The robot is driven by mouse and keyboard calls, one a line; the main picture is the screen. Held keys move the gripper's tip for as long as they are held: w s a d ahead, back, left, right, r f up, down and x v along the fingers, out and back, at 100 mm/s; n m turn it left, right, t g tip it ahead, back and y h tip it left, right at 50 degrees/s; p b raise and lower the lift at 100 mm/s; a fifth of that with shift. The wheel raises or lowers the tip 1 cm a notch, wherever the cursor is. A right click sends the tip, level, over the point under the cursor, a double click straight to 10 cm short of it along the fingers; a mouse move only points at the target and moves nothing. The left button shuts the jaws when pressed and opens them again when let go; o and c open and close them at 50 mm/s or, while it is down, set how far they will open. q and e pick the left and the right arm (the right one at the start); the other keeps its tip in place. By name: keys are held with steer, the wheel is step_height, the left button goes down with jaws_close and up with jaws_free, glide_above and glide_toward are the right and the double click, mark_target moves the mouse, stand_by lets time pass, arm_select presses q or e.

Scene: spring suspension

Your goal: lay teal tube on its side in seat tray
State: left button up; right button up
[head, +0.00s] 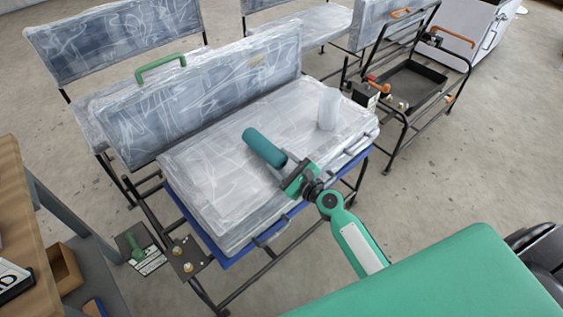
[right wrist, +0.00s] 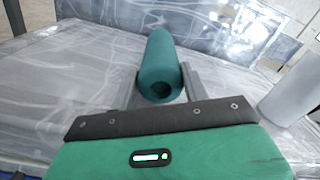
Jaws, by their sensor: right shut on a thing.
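The teal tube (head: 264,147) is in my right gripper (head: 292,172), gripped near one end, with its length pointing away from the hand. In the right wrist view the tube (right wrist: 160,55) shows between the two fingers, its near end with a dark hole facing the camera. The tube looks laid over, not upright, above the film-wrapped seat (head: 205,185). I cannot tell whether it touches the seat. A blue tray edge (head: 208,238) shows under the seat. My left gripper is not in view.
A whitish cylinder (head: 328,108) stands upright on the seat, right of the tube; it also shows in the right wrist view (right wrist: 292,88). The seat's left part is clear.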

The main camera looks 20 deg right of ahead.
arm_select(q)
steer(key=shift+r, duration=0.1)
arm_select(e)
steer(key=o, duration=1.4)
steer(key=shift+c, duration=0.2)
steer(key=shift+s+d+f, duration=0.15)
steer(key=shift+s+d, duration=0.05)
steer(key=shift+s, duration=0.35)
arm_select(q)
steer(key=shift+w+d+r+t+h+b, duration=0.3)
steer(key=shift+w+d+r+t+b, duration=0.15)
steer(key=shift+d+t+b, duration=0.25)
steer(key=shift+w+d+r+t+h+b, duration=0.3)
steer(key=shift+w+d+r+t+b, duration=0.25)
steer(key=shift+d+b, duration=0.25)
arm_select(e)
steer(key=v, duration=1.2)
steer(key=shift+s, duration=0.3)
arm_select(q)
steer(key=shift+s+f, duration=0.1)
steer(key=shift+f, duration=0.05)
arm_select(e)
steer(key=shift+d, duration=0.15)
